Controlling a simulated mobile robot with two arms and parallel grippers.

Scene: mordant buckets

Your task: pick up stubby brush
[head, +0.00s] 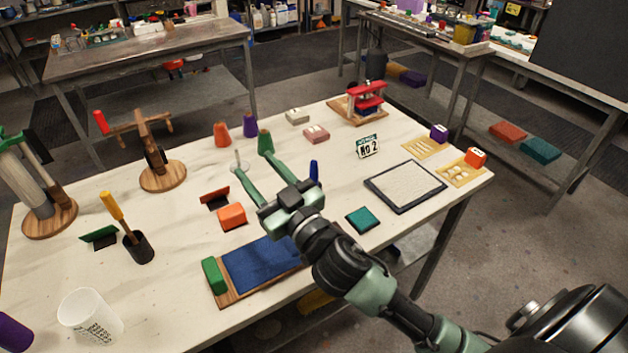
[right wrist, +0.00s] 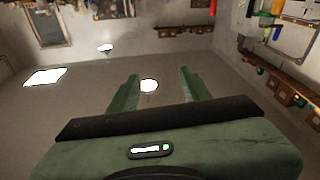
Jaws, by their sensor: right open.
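A brush-like tool with a yellow handle (head: 113,207) stands tilted in a dark cup (head: 138,247) on the left part of the pale table (head: 190,275). Its lower end is hidden in the cup, so I cannot tell for sure that it is the stubby brush. My right gripper (head: 252,160) is open over the middle of the table, well right of the cup, with nothing seen between its fingers. In the right wrist view its two green fingers (right wrist: 156,82) stand apart against the ceiling and lamps. My left gripper is not in view.
An orange block (head: 232,215) sits near the gripper. A white beaker (head: 90,316) stands front left. A wooden-based stand (head: 163,178) is behind the cup.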

